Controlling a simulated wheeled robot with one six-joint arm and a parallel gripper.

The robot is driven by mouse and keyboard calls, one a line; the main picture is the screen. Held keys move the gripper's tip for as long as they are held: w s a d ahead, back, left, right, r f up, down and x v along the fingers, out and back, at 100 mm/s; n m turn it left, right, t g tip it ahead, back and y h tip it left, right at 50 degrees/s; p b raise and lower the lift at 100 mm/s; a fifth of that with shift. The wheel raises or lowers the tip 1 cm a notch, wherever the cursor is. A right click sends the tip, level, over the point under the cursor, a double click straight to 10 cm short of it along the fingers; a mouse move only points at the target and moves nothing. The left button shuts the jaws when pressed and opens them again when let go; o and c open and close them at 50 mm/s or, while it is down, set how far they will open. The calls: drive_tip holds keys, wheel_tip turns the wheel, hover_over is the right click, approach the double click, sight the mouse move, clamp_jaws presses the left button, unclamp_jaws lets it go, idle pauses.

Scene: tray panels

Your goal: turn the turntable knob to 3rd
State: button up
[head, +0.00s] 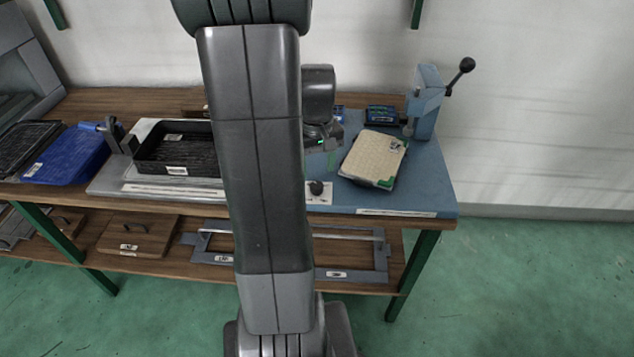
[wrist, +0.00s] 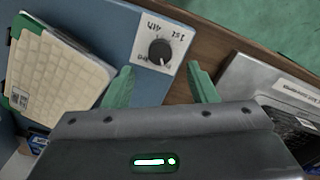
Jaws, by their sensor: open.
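The knob (head: 316,187) is small, round and black, on a white label plate at the front edge of the blue bench mat. In the wrist view the knob (wrist: 160,52) shows from above, with "4th" and "1st" readable on its plate (wrist: 172,28) and another label partly cut off. A small pale mark shows at the knob's lower right edge; I cannot tell its setting surely. My gripper (wrist: 162,86) is open, its two green fingers apart and empty. The knob appears beyond the fingertips, between their lines. In the head view my gripper (head: 321,160) hangs above and behind the knob.
A beige panel (head: 373,158) with green corners lies on the mat to the right. A blue lever press (head: 427,103) stands behind it. A black tray (head: 177,153) and a blue tray (head: 68,154) are at left. My arm hides the bench's middle.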

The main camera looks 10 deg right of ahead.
sight(317, 184)
wheel_tip(317, 184, down, 6)
drive_tip(key=shift+r, duration=0.1)
drive_tip(key=c, duration=1)
drive_tip(key=shift+o, duration=0.2)
drive_tip(key=shift+m, duration=0.3)
drive_tip(key=m, duration=0.6)
drive_tip(key=shift+m, duration=0.3)
drive_tip(key=m, duration=0.6)
drive_tip(key=shift+m, duration=0.4)
